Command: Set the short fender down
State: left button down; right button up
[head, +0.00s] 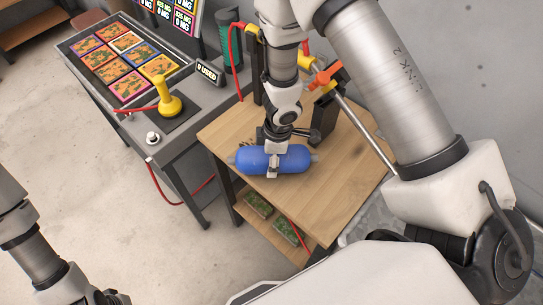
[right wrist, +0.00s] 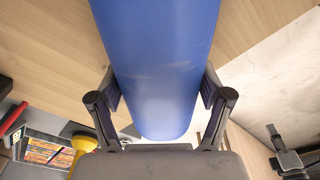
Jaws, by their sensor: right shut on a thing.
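The short fender is a blue cylinder with rounded ends (head: 250,160), lying level over the front part of the wooden bench top (head: 222,132). My right gripper (head: 273,172) comes down from above and is shut around the fender's middle. In the right wrist view the blue fender (right wrist: 155,60) fills the space between the two dark fingers. I cannot tell whether its underside touches the wood. My left gripper (head: 104,298) is at the bottom left edge, mostly cut off, away from the bench; its fingers are not clear.
A dark upright holder (head: 324,118) and an orange-handled clamp (head: 325,75) stand behind the fender. Green items (head: 258,204) lie on the lower shelf.

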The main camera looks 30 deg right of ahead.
jog(key=shift+f, duration=0.2)
jog(key=o, duration=1.4)
jog(key=r, duration=0.8)
jog(key=d+r, duration=0.1)
jog(key=r, duration=0.3)
jog(key=shift+s, duration=0.35)
jog(key=shift+w, duration=0.1)
grip_shut()
